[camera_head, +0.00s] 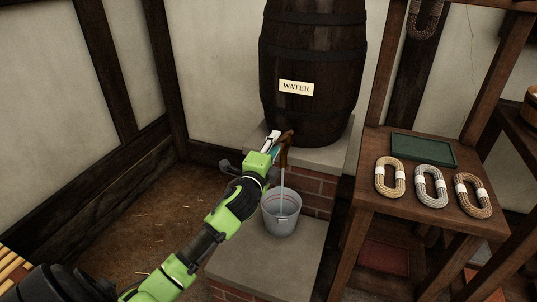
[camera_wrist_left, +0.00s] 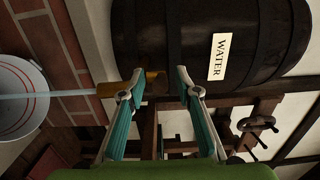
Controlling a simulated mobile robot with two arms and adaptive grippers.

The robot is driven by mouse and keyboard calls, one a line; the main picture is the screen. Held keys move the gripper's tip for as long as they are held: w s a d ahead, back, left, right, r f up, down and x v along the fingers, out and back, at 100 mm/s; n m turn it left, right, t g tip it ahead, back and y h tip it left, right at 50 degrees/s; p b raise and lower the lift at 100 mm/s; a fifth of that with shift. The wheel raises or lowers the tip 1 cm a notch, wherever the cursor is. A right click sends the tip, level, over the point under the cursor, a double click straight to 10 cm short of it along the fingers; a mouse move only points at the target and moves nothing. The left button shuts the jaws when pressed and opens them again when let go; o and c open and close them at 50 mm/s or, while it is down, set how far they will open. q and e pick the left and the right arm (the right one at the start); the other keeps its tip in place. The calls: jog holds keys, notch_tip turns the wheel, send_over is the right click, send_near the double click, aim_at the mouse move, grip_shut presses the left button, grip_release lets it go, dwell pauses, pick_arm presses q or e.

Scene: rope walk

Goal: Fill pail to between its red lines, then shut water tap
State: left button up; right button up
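A grey metal pail (camera_head: 281,221) stands on a stone step under the tap, with red lines inside its wall. A stream of water (camera_head: 283,178) falls from the brown tap (camera_head: 288,140) into it; I cannot tell the water level. The left wrist view shows the pail's rim and red lines (camera_wrist_left: 38,88), the stream (camera_wrist_left: 62,96) and the brassy tap spout (camera_wrist_left: 150,84). My left gripper (camera_head: 272,142) is at the tap. In the wrist view its fingers (camera_wrist_left: 160,75) are apart, the spout beside and behind one fingertip. The tap's handle is not clearly visible. My right gripper is not in view.
The dark barrel (camera_head: 312,62) labelled WATER stands on a stone-topped brick plinth (camera_head: 325,186). To the right, a wooden shelf table (camera_head: 400,217) holds several rope coils (camera_head: 431,185) and a green tray (camera_head: 423,149). The floor (camera_head: 160,215) to the left is clear.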

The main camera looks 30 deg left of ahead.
pick_arm(q)
jog(key=v, duration=1.1)
jog(key=shift+s+d, duration=0.1)
jog(key=shift+s, duration=0.05)
jog(key=shift+c, duration=0.5)
notch_tip(320, 180, up, 6)
jog(key=w+a+m+t+h+p, duration=0.1)
jog(key=a+m+t+h, duration=0.15)
jog(key=m, duration=0.75)
jog(key=m+g+h, duration=0.2)
jog(key=m+h, duration=0.2)
jog(key=m, duration=0.8)
send_near(285, 134)
jog(key=w, duration=0.3)
jog(key=shift+w+d+f+p, duration=0.1)
jog(key=shift+w+f+p, duration=0.05)
jog(key=shift+w+p, duration=0.15)
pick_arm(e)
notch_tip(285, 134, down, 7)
pick_arm(q)
jog(key=w, duration=0.4)
jog(key=shift+w+d+b, duration=0.25)
jog(key=shift+w+b, duration=0.05)
jog(key=shift+b, duration=0.1)
jog(key=shift+w+d, duration=0.1)
jog(key=shift+w, duration=0.5)
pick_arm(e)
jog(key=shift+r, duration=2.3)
